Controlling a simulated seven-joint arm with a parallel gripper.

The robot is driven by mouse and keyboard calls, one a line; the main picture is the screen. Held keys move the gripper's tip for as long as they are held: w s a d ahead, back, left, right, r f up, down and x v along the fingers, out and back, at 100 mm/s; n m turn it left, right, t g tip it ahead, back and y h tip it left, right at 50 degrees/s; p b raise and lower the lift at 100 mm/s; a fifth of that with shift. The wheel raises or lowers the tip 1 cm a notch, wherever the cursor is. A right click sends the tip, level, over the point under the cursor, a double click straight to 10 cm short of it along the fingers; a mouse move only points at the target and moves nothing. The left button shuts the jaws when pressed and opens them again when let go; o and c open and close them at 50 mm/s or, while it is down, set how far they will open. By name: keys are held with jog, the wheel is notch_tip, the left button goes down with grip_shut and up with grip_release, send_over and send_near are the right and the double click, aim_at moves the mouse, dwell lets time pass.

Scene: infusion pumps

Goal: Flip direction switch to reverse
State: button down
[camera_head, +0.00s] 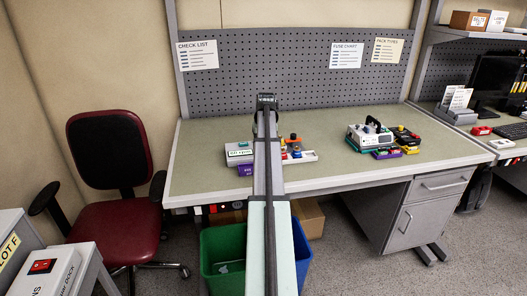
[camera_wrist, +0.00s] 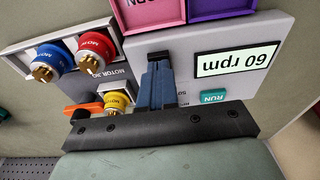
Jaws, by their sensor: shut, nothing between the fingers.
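The pump's pale panel (camera_wrist: 185,65) fills the middle of the wrist view, upside down. It carries a "60 rpm" display (camera_wrist: 237,60) and a green RUN button (camera_wrist: 213,96). My gripper (camera_wrist: 159,62) has its narrow blue fingers shut together and empty over the panel, left of the display. I cannot make out the direction switch; the fingers and the black gripper body cover part of the panel there. I cannot tell whether the fingertips touch it. In the head view the pump (camera_head: 300,157) lies on the bench, partly behind my arm, and my fingers are hidden.
Blue (camera_wrist: 51,60), red (camera_wrist: 95,50) and yellow (camera_wrist: 115,102) connectors and an orange lever (camera_wrist: 85,110) stand left of my fingers. Pink (camera_wrist: 150,12) and purple (camera_wrist: 213,8) trays border the panel. Another device (camera_head: 370,135) stands farther right on the bench.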

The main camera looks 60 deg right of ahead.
jog(key=shift+f, duration=0.4)
jog(key=shift+r, duration=0.1)
dwell(0.3)
jog(key=shift+r, duration=3.45)
